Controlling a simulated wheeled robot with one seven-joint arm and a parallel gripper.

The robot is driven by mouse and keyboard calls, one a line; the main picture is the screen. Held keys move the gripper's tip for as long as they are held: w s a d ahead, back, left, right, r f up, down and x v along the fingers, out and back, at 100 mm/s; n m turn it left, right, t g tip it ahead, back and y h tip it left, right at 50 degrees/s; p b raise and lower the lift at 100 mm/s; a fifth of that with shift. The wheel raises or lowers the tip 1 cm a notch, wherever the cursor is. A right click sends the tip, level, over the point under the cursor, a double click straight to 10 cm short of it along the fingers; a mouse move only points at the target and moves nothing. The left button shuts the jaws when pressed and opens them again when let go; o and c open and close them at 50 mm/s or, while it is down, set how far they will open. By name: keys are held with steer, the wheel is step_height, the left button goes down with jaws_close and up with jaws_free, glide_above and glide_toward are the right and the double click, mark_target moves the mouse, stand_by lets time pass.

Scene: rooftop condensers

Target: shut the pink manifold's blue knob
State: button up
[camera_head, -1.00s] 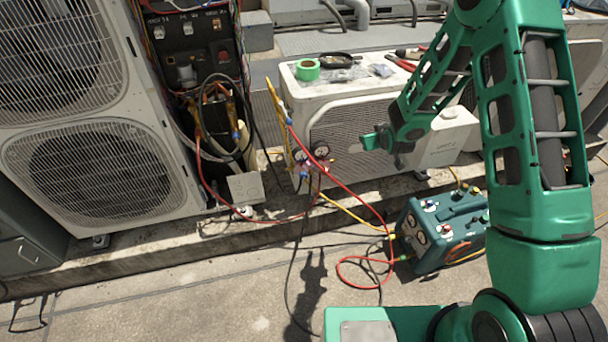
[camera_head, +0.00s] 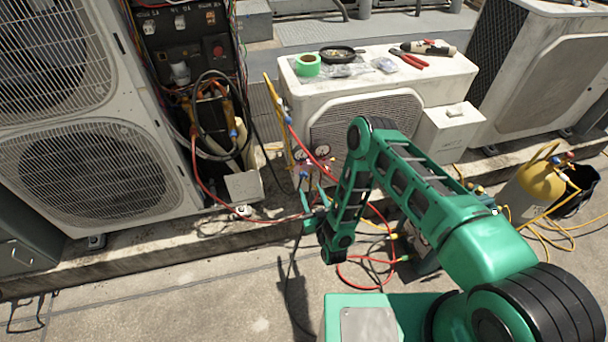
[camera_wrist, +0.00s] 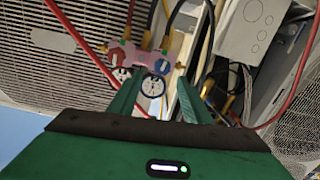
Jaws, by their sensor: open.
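The pink manifold (camera_wrist: 140,54) shows in the wrist view in front of my gripper, with a red knob (camera_wrist: 117,56) on its left and the blue knob (camera_wrist: 162,67) on its right. Two round gauges are on it. My gripper (camera_wrist: 160,84) is open and empty, its fingers pointing at the manifold. The blue knob appears between the fingertips in the picture; I cannot tell how far beyond them it is, and no contact shows. In the head view the gauges (camera_head: 321,151) show just above my gripper (camera_head: 312,187); the knob is too small to make out.
A red hose (camera_head: 350,191) and yellow hoses run from the manifold area to a teal machine, mostly hidden behind my arm. The large condenser (camera_head: 95,170) stands left. Tape, pliers and a pan lie on the low white unit (camera_head: 345,95).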

mark_target(304, 178)
steer(key=shift+t, duration=0.3)
steer(key=x, duration=0.6)
steer(key=f+x, duration=0.1)
steer(key=x, duration=0.2)
steer(key=shift+w+a, duration=0.15)
steer(key=shift+a, duration=0.1)
steer(key=shift+c, duration=0.2)
steer(key=c, duration=1)
